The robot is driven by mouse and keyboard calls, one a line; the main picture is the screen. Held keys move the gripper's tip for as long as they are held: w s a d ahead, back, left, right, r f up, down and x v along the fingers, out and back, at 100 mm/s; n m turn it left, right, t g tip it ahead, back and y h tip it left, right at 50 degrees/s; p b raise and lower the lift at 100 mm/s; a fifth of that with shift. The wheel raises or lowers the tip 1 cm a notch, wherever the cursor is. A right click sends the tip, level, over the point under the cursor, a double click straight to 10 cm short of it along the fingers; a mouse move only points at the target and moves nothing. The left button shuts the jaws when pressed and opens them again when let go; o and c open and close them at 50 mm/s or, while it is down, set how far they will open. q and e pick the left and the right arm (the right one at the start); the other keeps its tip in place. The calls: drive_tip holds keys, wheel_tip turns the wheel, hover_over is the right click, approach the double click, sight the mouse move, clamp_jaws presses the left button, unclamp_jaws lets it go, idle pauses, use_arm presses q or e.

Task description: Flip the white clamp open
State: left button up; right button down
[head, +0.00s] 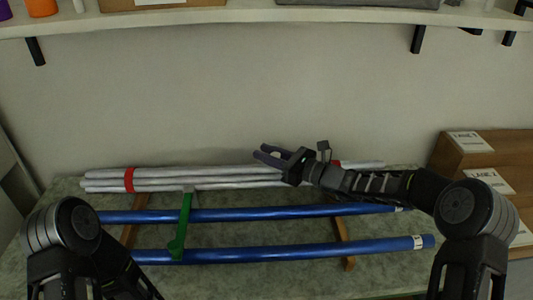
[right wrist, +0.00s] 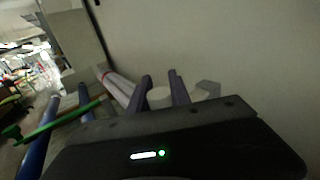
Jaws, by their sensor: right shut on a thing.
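My right gripper (head: 262,152) reaches in from the right, above the back bundle of pale rods. Its two dark fingers point left. In the right wrist view, the fingers (right wrist: 160,78) stand on both sides of a pale, rounded piece (right wrist: 159,97), which looks like part of the white clamp, and are shut on it. The rest of the clamp is hidden by the gripper, so I cannot tell how far it is flipped. I cannot make out the clamp in the head view. My left gripper is out of view; only the left arm shows at lower left.
Pale rods (head: 225,179) with a red band (head: 129,180) lie along the back of the table (head: 75,215). Two blue rods (head: 300,253) lie in front on wooden supports (head: 343,240). A green bar (head: 183,222) crosses them. Cardboard boxes (head: 507,150) stand at right.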

idle(0.3)
drive_tip(key=shift+r+p, duration=0.45)
drive_tip(key=shift+p, duration=0.4)
drive_tip(key=w+r+m+g+h+p, duration=0.1)
drive_tip(key=m+p, duration=0.1)
drive_tip(key=p, duration=0.4)
drive_tip(key=w+r+m+g+h+p, duration=0.1)
drive_tip(key=r+m+p, duration=0.1)
drive_tip(key=p, duration=0.4)
drive_tip(key=shift+w+g, duration=0.15)
drive_tip(key=shift+g, duration=0.15)
use_arm(q)
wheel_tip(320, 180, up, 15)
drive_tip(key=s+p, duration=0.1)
drive_tip(key=p, duration=0.1)
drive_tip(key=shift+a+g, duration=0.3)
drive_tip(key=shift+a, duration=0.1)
use_arm(e)
drive_tip(key=shift+w+f+m+g+h, duration=0.15)
drive_tip(key=shift+w+m+g+h, duration=0.15)
drive_tip(key=shift+w+m+g, duration=0.15)
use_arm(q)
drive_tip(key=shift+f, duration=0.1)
use_arm(e)
drive_tip(key=shift+s, duration=0.1)
